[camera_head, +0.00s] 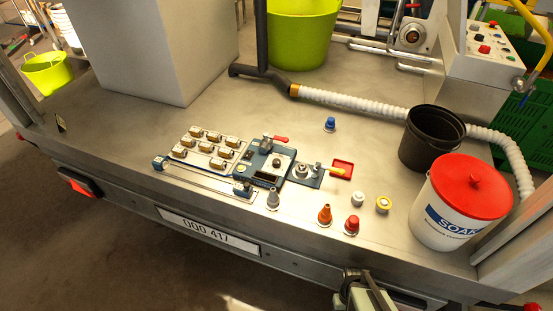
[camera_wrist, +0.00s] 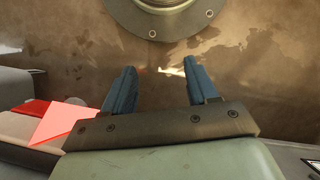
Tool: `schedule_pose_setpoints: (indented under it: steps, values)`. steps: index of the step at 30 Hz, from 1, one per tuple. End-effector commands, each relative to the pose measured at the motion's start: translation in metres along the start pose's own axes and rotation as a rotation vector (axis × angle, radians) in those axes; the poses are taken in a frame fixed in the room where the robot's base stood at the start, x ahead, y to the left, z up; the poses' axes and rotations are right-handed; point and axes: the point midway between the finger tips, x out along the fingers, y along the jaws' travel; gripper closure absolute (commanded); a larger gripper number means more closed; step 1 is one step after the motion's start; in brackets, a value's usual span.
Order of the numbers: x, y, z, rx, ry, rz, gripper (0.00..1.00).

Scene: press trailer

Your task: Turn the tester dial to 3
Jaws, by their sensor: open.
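A blue tester-like unit (camera_head: 257,160) sits on the metal deck in the middle of the head view. It has a small dark display and a small round knob (camera_head: 278,163) that looks like the dial. The dial's numbers and pointer are too small to read. My gripper (camera_wrist: 158,78) shows its two blue fingers apart with nothing between them in the wrist view. In the head view, only my wrist parts (camera_head: 362,290) show at the bottom edge, below and right of the unit and well apart from it. The unit is not recognisable in the wrist view.
A red toggle handle (camera_head: 281,139) sits on the unit. Several coloured knobs, a black bucket (camera_head: 431,138) and a red-lidded white bucket (camera_head: 455,205) stand rightward.

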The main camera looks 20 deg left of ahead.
Motion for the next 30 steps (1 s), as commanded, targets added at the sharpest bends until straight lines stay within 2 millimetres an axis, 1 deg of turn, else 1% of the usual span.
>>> schedule_pose_setpoints:
  steps: [1, 6, 8, 14, 18, 23, 26, 29, 30]
  values:
    - [-0.004, -0.008, -0.011, -0.051, 0.022, 0.019, 0.42]
    - [-0.016, -0.035, -0.042, -0.215, 0.097, 0.078, 0.42]
    - [-0.020, -0.046, -0.052, -0.274, 0.123, 0.097, 0.42]
    - [-0.034, -0.089, -0.082, -0.471, 0.208, 0.160, 0.42]
    - [-0.045, -0.125, -0.100, -0.611, 0.267, 0.201, 0.42]
    - [-0.056, -0.171, -0.116, -0.771, 0.332, 0.248, 0.42]
    - [-0.064, -0.201, -0.126, -0.869, 0.369, 0.280, 0.42]
    - [-0.074, -0.235, -0.138, -0.961, 0.403, 0.316, 0.42]
    - [-0.080, -0.250, -0.143, -0.996, 0.415, 0.334, 0.42]
